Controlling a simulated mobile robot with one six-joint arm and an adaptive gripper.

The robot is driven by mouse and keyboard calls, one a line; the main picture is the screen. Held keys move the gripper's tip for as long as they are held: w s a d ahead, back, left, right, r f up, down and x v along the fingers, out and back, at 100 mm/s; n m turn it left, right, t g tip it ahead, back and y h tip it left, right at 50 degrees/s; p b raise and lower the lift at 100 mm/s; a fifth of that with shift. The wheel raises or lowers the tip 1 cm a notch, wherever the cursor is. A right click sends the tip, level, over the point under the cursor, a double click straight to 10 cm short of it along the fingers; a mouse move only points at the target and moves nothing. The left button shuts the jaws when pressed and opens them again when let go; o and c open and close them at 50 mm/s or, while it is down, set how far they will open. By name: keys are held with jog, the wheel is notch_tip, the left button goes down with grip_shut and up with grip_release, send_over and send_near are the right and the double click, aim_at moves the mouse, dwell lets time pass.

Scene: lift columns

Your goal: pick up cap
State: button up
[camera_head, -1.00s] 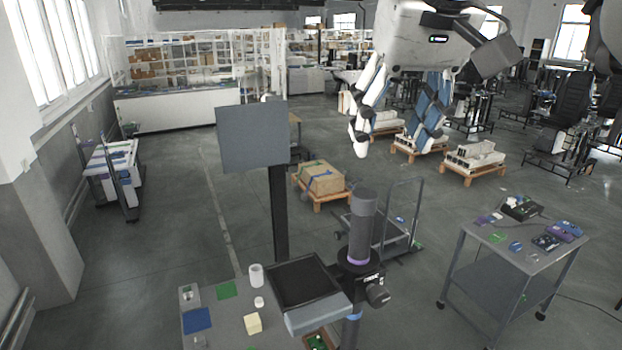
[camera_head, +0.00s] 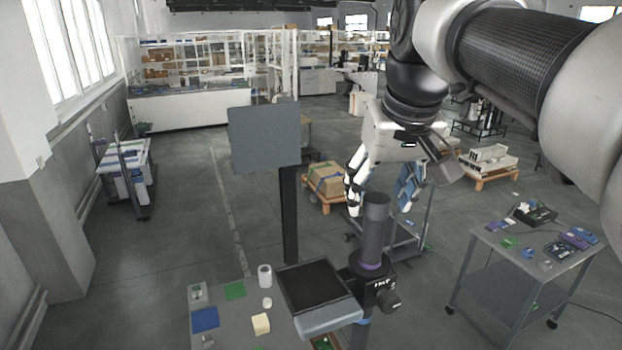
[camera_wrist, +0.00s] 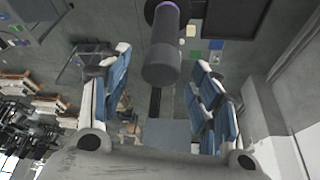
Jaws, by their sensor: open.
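A dark grey cylinder (camera_head: 376,232) with a purple ring at its base stands upright on the black column; it looks like the cap, though I cannot tell for sure. In the wrist view the cylinder (camera_wrist: 163,50) shows between the two fingers, with its end facing the camera. My gripper (camera_head: 379,205) is open and empty, with blue-and-white fingers pointing down on either side of the cylinder's top in the head view. How far the fingers are from it in depth is unclear. The open fingers also show in the wrist view (camera_wrist: 158,62).
A grey workbench (camera_head: 232,318) with a black tray (camera_head: 311,287), a white cylinder (camera_head: 265,276) and small coloured pieces is at the lower left. A grey panel on a post (camera_head: 264,138) stands behind. A cart (camera_head: 518,282) with small parts is at right.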

aim_at(379, 199)
jog(key=shift+s, duration=0.1)
jog(key=c, duration=1)
jog(key=shift+o, duration=0.2)
jog(key=shift+r, duration=0.1)
notch_tip(379, 199, up, 10)
